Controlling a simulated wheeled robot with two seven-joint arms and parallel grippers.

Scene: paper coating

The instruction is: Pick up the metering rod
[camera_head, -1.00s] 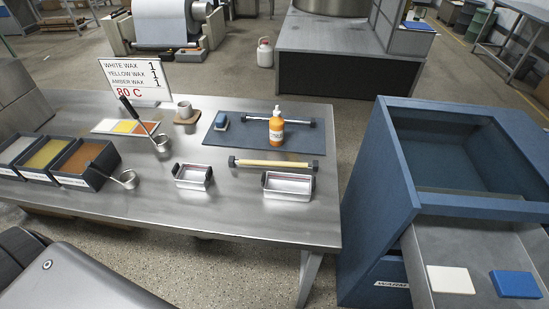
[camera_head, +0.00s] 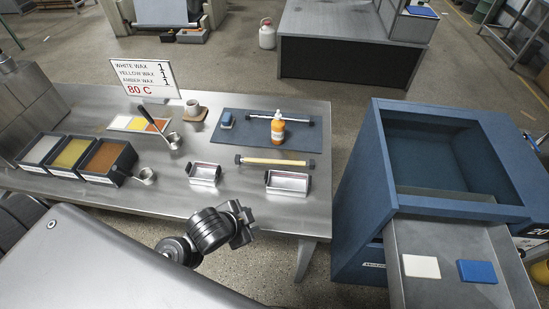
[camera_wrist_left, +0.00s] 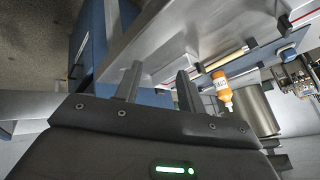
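Two rods with black ends lie on the steel table in the head view. A silver rod (camera_head: 298,120) lies on the dark blue mat behind an orange bottle (camera_head: 278,128). A yellowish rod (camera_head: 277,162) lies in front, along the mat's near edge; I cannot tell which one is the metering rod. The yellowish rod also shows in the left wrist view (camera_wrist_left: 225,60). My left gripper (camera_wrist_left: 158,85) has its fingers apart with nothing between them, away from the rods. My dark arm links show at the table's front edge. My right gripper is out of view.
Two metal trays, left (camera_head: 204,174) and right (camera_head: 288,184), stand in front of the rods. Wax bins (camera_head: 75,156), a ladle (camera_head: 172,140) and a sign (camera_head: 145,76) are at the left. A blue cabinet (camera_head: 372,185) with an open drawer stands right of the table.

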